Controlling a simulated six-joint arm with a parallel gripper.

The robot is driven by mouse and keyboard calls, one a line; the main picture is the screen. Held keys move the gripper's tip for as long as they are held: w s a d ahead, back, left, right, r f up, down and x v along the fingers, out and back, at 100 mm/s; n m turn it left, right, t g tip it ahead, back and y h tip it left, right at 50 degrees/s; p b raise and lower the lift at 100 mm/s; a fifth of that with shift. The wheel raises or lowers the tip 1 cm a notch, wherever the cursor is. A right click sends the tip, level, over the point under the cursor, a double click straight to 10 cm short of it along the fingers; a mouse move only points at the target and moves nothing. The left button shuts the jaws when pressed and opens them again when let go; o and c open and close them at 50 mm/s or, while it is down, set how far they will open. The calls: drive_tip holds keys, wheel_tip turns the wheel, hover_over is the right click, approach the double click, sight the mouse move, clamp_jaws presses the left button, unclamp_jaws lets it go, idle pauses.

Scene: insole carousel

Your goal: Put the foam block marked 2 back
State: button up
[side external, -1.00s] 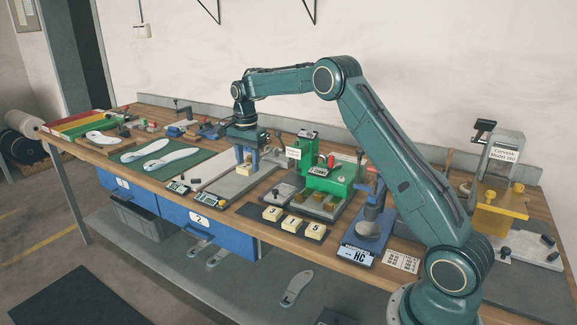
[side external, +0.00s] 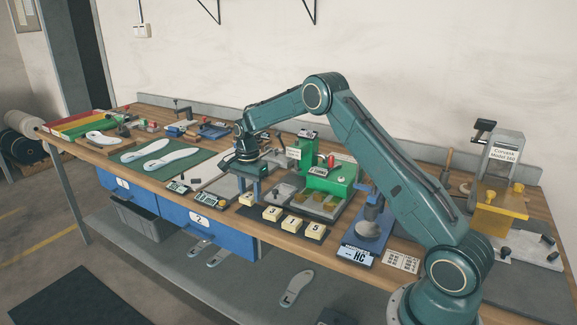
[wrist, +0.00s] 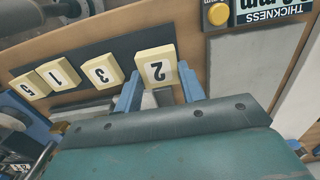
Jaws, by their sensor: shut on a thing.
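The yellow foam block marked 2 (wrist: 155,65) is between the two blue fingers of my gripper (wrist: 159,78) in the wrist view, its number facing the camera. In the side view my gripper (side external: 248,188) points down with the block (side external: 246,199) low at the left end of the dark mat (side external: 259,230). I cannot tell whether the block touches the mat. Blocks marked 3 (side external: 271,213), 1 (side external: 292,222) and 5 (side external: 314,231) lie in a row on the mat, to the right of block 2.
A thickness gauge (wrist: 270,12) lies close beside the mat's end. A grey plate (side external: 222,188) is behind and left of my gripper. A green machine (side external: 330,180) stands behind the row, and a blue press (side external: 371,220) to its right.

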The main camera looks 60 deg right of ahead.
sight(250, 194)
drive_tip(key=shift+f, duration=1.15)
drive_tip(key=shift+f, duration=0.15)
drive_tip(key=o, duration=1)
wheel_tip(250, 194, up, 12)
drive_tip(key=shift+r, duration=0.2)
drive_tip(key=shift+r, duration=0.1)
